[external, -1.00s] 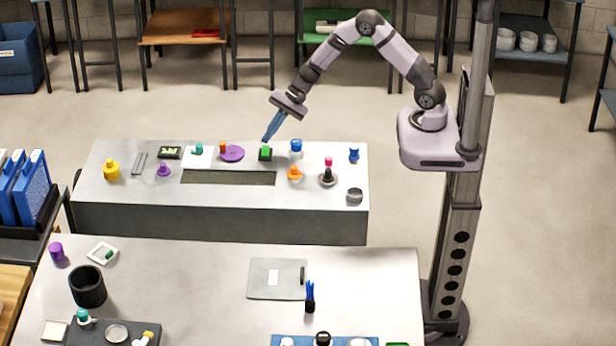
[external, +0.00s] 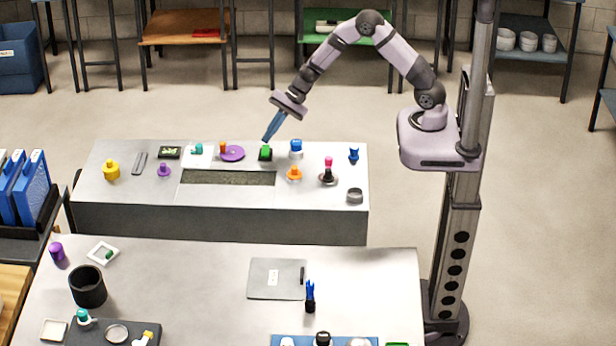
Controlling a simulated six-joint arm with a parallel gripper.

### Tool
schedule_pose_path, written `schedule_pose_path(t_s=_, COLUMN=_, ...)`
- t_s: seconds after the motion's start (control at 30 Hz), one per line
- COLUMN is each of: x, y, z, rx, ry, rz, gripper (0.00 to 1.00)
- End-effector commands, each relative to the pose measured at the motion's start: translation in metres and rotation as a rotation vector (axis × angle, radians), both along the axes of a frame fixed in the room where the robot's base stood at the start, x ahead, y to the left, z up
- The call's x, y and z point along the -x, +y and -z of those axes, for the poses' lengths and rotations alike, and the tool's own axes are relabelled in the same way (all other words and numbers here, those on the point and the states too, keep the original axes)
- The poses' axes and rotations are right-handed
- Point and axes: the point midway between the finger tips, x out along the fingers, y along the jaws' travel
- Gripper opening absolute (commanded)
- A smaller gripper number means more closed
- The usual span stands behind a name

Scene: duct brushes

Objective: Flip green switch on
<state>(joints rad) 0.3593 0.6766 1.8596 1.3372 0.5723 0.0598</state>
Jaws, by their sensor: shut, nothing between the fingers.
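The green switch (external: 265,153) is a small green block on a dark base, near the back edge of the grey metal bench (external: 225,220). My gripper (external: 266,140) comes down from above with its long blue fingers shut and nothing between them. The fingertips are just above the green switch in the picture. I cannot tell whether they touch it. The switch's exact position is too small to make out.
Near the switch stand a blue knob (external: 296,149), an orange knob (external: 294,174) and a purple disc (external: 232,154). A dark slot (external: 228,178) is set in the bench in front. A pink-topped joystick (external: 328,170) stands to the right. A second table lies nearer.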

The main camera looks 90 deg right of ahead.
Motion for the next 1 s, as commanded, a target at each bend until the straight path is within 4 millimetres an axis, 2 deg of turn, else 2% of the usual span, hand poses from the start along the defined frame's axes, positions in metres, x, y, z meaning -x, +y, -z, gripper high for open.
schedule_pose_path(t_s=0.5, x=0.0, y=-0.0013, z=0.009, rx=0.001, ry=0.0, rz=-0.001, gripper=0.0)
schedule_pose_path(t_s=1.0, x=0.0, y=-0.0015, z=0.0088, rx=0.0, ry=0.0, rz=0.0, gripper=0.0)
